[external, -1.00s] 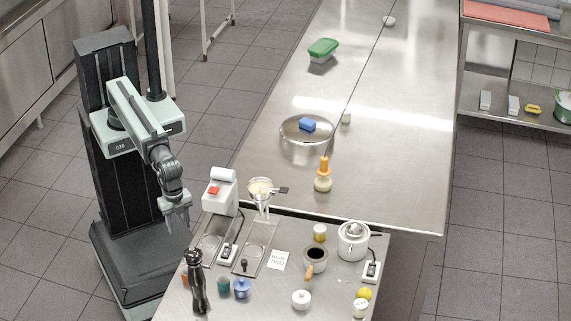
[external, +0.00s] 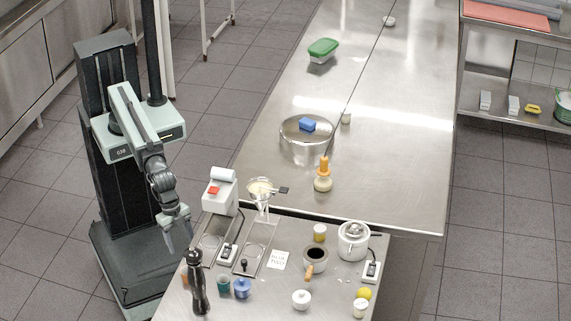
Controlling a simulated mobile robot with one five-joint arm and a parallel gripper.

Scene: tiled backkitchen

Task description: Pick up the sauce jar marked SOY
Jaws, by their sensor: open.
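I cannot read SOY on any jar from here. Small jars stand on the near steel table: a teal one (external: 223,284) at the front left, a yellow-banded one (external: 319,233) towards the back, and a white-lidded one (external: 361,308) at the front right. An orange-brown item (external: 185,269) is partly hidden behind the black pepper mill. My gripper (external: 178,247) is open and empty, pointing down just off the table's left edge, apart from all the jars.
The black pepper mill (external: 197,284) stands tall near the left edge. A blue pot (external: 242,288), white sugar bowl (external: 301,299), dark-filled pan (external: 315,260), and steel pot (external: 353,240) crowd the table. A white dispenser (external: 220,192) stands at the back left corner.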

